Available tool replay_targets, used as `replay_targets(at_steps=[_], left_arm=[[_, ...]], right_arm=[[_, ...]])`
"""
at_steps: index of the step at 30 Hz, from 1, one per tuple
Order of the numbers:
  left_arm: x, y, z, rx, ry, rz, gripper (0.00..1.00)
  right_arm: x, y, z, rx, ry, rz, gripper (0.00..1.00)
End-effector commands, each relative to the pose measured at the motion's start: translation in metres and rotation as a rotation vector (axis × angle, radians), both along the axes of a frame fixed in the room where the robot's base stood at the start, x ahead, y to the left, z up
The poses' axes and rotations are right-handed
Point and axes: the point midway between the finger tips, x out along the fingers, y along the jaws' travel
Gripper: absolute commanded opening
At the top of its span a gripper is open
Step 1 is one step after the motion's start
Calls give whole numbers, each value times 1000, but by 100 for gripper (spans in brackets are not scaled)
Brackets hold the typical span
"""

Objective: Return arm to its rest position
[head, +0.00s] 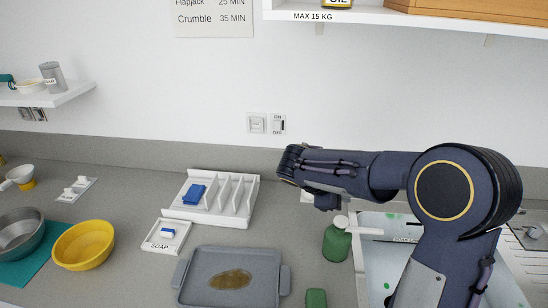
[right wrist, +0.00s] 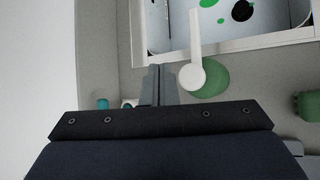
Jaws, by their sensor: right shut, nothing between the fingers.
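My right arm reaches in from the lower right in the head view, and its end hangs over the back of the counter, left of the sink (head: 372,225). My right gripper shows in the right wrist view (right wrist: 159,72), with its two grey fingers together and nothing between them. In the head view its fingers are hard to make out behind the dark wrist. It is close to the green soap bottle (head: 337,244) with a white pump; I cannot tell the exact gap. My left gripper is in neither view.
A grey tray (head: 257,265) with a brown stain lies on the counter. A yellow bowl (head: 84,245) stands left. A shelf (head: 400,17) hangs above.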

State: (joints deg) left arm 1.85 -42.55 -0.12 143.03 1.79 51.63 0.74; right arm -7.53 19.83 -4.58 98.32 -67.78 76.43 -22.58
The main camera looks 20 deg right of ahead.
Motion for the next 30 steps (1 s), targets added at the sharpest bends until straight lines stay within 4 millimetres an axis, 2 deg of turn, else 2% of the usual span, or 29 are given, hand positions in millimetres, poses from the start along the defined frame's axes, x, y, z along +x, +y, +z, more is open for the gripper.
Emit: replay_targets(at_steps=[5, 8, 11, 15, 18, 21, 25, 30], left_arm=[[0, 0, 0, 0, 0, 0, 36], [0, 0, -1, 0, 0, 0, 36], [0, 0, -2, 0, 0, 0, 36], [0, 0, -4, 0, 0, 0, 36], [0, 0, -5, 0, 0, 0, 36], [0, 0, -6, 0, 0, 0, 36], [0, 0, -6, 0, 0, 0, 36], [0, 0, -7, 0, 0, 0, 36]], right_arm=[[-8, 0, 0, 32, -15, -18, 0], [-33, 5, -1, 138, -59, -75, 0], [-74, 20, -6, 317, -140, -173, 0], [-134, 57, -13, 610, -274, -350, 0], [-169, 89, -17, 811, -371, -482, 0], [-197, 120, -20, 996, -460, -611, 0], [-219, 152, -22, 1180, -545, -747, 0], [-231, 172, -24, 1304, -599, -845, 0]])
